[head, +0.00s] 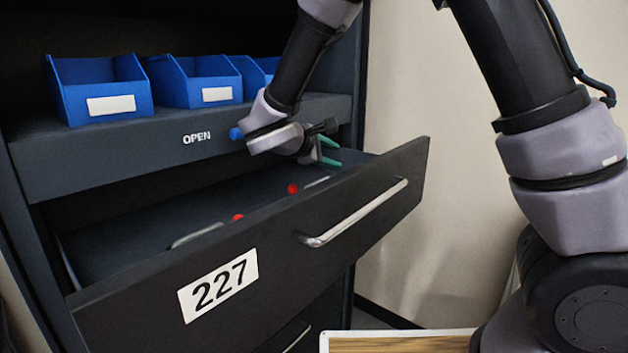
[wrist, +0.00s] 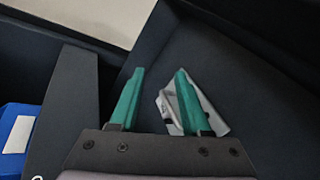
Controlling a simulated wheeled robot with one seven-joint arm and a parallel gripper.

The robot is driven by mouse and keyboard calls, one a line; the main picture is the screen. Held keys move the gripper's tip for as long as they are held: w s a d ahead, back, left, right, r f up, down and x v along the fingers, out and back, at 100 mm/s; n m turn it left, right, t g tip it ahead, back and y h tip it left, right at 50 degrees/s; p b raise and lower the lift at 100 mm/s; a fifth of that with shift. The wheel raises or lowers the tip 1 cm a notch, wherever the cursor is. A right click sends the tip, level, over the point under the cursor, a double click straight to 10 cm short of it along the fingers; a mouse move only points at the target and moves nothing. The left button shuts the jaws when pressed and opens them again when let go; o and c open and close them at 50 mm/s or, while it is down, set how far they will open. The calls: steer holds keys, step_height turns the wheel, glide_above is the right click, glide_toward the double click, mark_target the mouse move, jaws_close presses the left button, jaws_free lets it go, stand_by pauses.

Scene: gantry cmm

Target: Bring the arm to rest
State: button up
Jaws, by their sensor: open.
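My gripper (head: 334,152) hangs over the right end of an open drawer (head: 130,292) marked 227. Its two green fingers are apart, with nothing visible between the tips in the wrist view (wrist: 160,72). In the wrist view, a white and grey item (wrist: 206,108) lies in the dark drawer, partly hidden behind the right finger. My arm comes down in front of the cabinet's right side in the head view.
Blue bins (head: 100,90) stand on the shelf marked OPEN (head: 60,160) above the drawer. Items with red ends (head: 292,188) show inside the drawer. A silver handle (head: 355,215) sticks out in front. A white-edged wooden surface (head: 400,345) is at the bottom.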

steer(key=s+d+r+m+g+y, duration=0.1)
steer(key=s+d+r+m+g, duration=0.1)
steer(key=s+d+r+m, duration=0.3)
steer(key=d+m+g+y, duration=0.1)
steer(key=d+m+g, duration=0.1)
steer(key=d, duration=0.6)
steer(key=s+d+r+m+g+y, duration=0.1)
steer(key=s+d+r+m+g, duration=0.25)
steer(key=d, duration=0.25)
steer(key=s+d+r+m+t+y, duration=0.3)
steer(key=s+r+m+t+y, duration=0.1)
steer(key=s+m+y, duration=0.3)
steer(key=s+m, duration=0.2)
steer(key=s, duration=0.1)
steer(key=shift+s+d+r, duration=0.15)
steer(key=shift+d+r, duration=0.05)
steer(key=shift+r, duration=0.1)
steer(key=shift+m, duration=0.25)
